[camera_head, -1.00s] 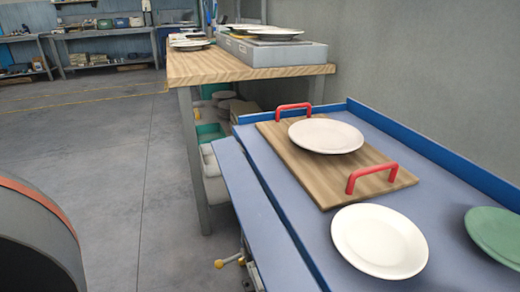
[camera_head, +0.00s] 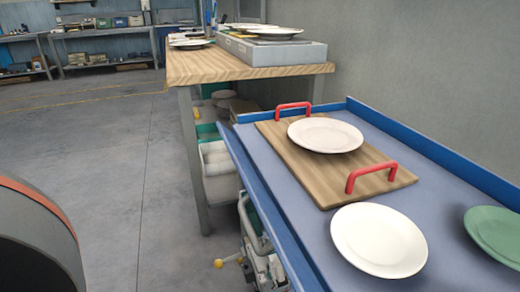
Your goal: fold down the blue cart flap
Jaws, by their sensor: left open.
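The blue cart flap (camera_head: 254,192) runs along the left side of the blue cart (camera_head: 300,219). It shows as a narrow strip, steeply foreshortened, with its outer edge about level with the cart top or a little above. My left gripper (camera_head: 252,222) is below the flap, beside the cart's left side, and is open. The flap hides part of it, and I cannot tell whether it touches the flap. A yellow knob (camera_head: 230,260) sticks out left of the gripper. My right gripper is not in view.
On the cart lie a wooden board (camera_head: 283,152) with red handles and a plate (camera_head: 325,135), a white plate (camera_head: 379,240) and a green plate (camera_head: 496,233). A wooden table (camera_head: 220,68) stands behind, with bins (camera_head: 217,170) underneath.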

